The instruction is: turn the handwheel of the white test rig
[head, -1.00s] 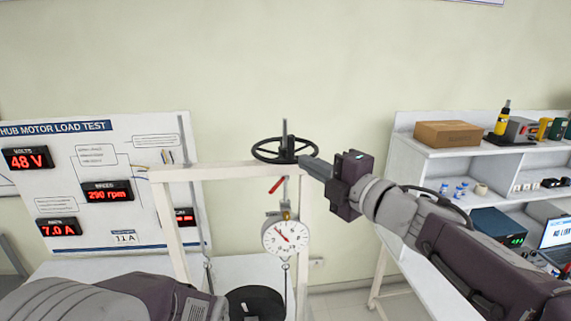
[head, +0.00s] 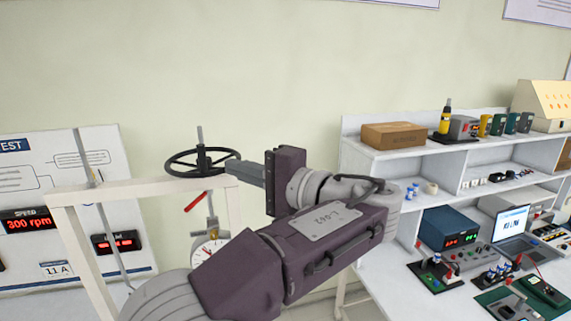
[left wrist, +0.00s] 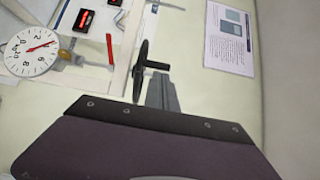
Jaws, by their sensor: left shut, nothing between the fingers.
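The black spoked handwheel (head: 201,162) lies flat on the top bar of the white test rig (head: 135,188), with a grey upright rod through its hub. My left gripper (head: 228,168) is shut and empty at the wheel's right side. Its fingertips overlap the right rim in the head view; I cannot tell if they touch. In the left wrist view the handwheel (left wrist: 139,72) is seen edge-on, close beside the shut fingers (left wrist: 158,84). A round white dial (head: 207,250) hangs below the bar, partly hidden by my left arm; it shows fully in the left wrist view (left wrist: 31,51). My right gripper is out of view.
A display board (head: 70,205) with red readouts stands behind the rig at left. A white shelf bench (head: 400,165) at right holds a cardboard box (head: 393,135), a laptop (head: 513,222) and instruments. The wall space above the wheel is clear.

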